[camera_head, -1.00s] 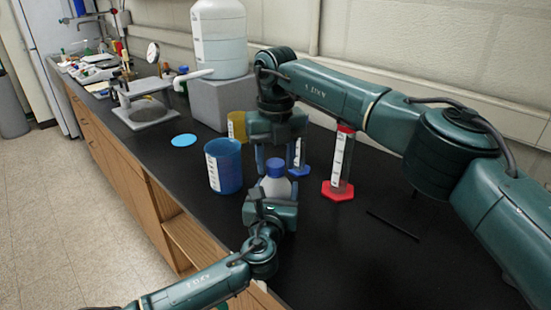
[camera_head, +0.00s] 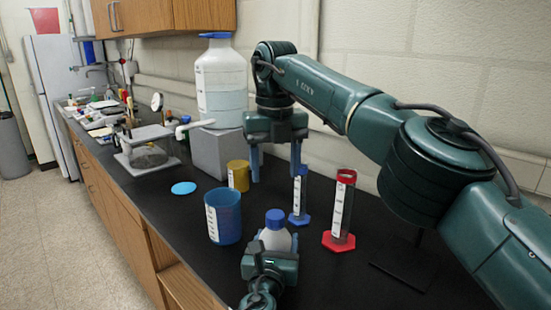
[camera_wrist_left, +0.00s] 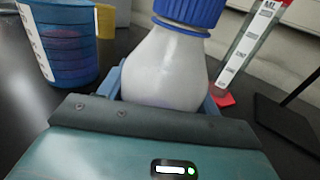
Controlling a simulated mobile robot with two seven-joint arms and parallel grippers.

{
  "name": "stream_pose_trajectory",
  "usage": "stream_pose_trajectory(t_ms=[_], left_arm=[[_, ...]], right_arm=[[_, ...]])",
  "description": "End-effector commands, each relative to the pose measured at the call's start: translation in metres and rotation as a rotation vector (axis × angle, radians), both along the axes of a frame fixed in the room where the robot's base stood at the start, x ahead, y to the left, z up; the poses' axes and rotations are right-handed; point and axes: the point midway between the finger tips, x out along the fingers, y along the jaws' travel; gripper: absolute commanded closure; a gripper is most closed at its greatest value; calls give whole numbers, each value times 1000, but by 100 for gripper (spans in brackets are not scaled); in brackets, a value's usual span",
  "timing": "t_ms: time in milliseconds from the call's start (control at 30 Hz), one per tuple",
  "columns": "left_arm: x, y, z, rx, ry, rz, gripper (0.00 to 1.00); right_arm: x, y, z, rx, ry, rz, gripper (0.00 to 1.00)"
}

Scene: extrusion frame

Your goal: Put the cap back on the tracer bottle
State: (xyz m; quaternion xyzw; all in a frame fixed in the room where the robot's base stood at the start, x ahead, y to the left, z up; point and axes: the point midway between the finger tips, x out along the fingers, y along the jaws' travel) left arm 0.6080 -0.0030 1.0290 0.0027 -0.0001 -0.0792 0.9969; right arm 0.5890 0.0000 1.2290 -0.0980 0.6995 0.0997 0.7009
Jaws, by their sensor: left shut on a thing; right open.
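The tracer bottle (camera_head: 276,237) is white with a rounded shoulder and stands upright on the black bench. A ribbed blue cap (camera_head: 276,217) sits on its neck. In the left wrist view the bottle (camera_wrist_left: 168,72) fills the middle, with the cap (camera_wrist_left: 188,12) on top, cut off by the upper edge. My left gripper (camera_head: 276,242) is shut on the bottle's body from the near side. My right gripper (camera_head: 275,176) is open and empty, pointing down, above and behind the cap and clear of it.
A blue beaker (camera_head: 224,217) stands just left of the bottle, a yellow beaker (camera_head: 238,175) behind. A blue-based cylinder (camera_head: 300,195) and a red-based cylinder (camera_head: 340,212) stand to the right. A carboy (camera_head: 221,80) rests on a grey block (camera_head: 216,152). Bench lies bare around the blue disc (camera_head: 184,188).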

Motion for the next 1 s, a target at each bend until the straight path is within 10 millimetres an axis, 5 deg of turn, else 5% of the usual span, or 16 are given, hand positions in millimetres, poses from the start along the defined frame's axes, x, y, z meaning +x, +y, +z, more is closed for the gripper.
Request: stream_pose_trajectory(t_ms=[667,700,1000], left_arm=[[0,0,-1,1,1,0,100],[0,0,-1,1,1,0,36],[0,0,0,0,0,0,11]], right_arm=[[-1,-1,17,-1,1,1,40],[-1,-1,17,-1,1,1,40],[-1,-1,17,-1,1,1,40]])
